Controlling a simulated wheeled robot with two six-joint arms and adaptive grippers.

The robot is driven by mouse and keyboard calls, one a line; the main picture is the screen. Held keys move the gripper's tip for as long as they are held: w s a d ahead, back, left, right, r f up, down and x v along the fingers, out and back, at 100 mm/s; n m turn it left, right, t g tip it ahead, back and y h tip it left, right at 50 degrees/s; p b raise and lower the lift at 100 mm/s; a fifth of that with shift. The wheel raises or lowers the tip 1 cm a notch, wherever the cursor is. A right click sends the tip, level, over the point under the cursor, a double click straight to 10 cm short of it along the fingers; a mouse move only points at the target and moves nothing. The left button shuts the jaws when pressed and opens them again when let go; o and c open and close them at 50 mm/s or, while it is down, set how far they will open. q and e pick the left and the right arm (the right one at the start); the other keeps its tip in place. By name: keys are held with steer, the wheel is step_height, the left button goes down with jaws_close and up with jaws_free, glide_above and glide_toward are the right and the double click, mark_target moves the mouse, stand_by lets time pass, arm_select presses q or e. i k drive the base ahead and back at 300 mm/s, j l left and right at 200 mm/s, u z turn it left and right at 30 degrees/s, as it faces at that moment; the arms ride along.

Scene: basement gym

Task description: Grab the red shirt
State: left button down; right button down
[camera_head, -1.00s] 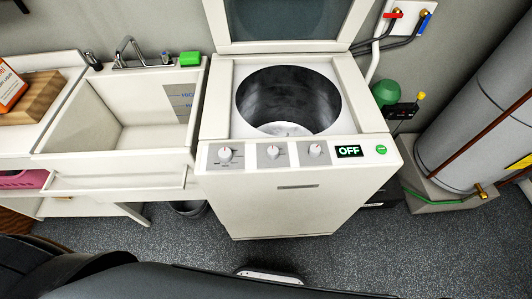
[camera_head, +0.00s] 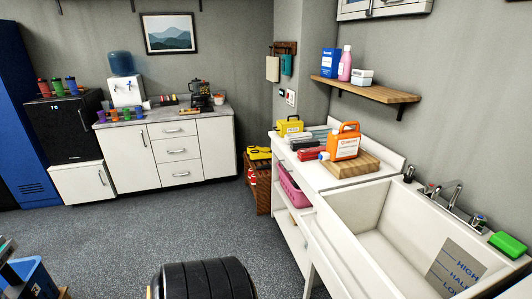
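No red shirt can be made out in the head view. A pink basket (camera_head: 293,190) sits on the shelf under the counter by the sink; what it holds is not clear. Folded or stacked items, one of them red (camera_head: 312,153), lie on that counter, too small to tell what they are. Neither of my grippers is in view.
A white utility sink (camera_head: 385,235) is at the right, with an orange detergent jug (camera_head: 344,142) on a wooden block beside it. A tire (camera_head: 205,280) stands at the bottom centre. White cabinets (camera_head: 180,155) line the back wall. Grey floor (camera_head: 170,225) between is open.

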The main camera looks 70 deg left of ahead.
mark_target(304, 155)
steer(key=u, duration=1.75)
steer(key=i+j+u, duration=0.6)
steer(key=i, duration=0.35)
steer(key=i+j+u, duration=0.3)
steer(key=i, duration=0.2)
steer(key=i+l+u, duration=0.1)
steer(key=i+u, duration=0.2)
steer(key=i, duration=0.2)
steer(key=i+j+z, duration=0.1)
steer(key=i+z, duration=0.2)
steer(key=i, duration=0.2)
steer(key=i+j+z, duration=0.25)
steer(key=i, duration=0.2)
steer(key=i+j+z, duration=0.3)
steer(key=i, duration=0.15)
steer(key=i+j+z, duration=0.25)
steer(key=z, duration=0.2)
steer(key=i+j+z, duration=0.3)
steer(key=z, duration=0.2)
steer(key=i+j+z, duration=0.2)
steer(key=j+z, duration=0.25)
steer(key=i+j+z, duration=0.1)
steer(key=j+z, duration=0.85)
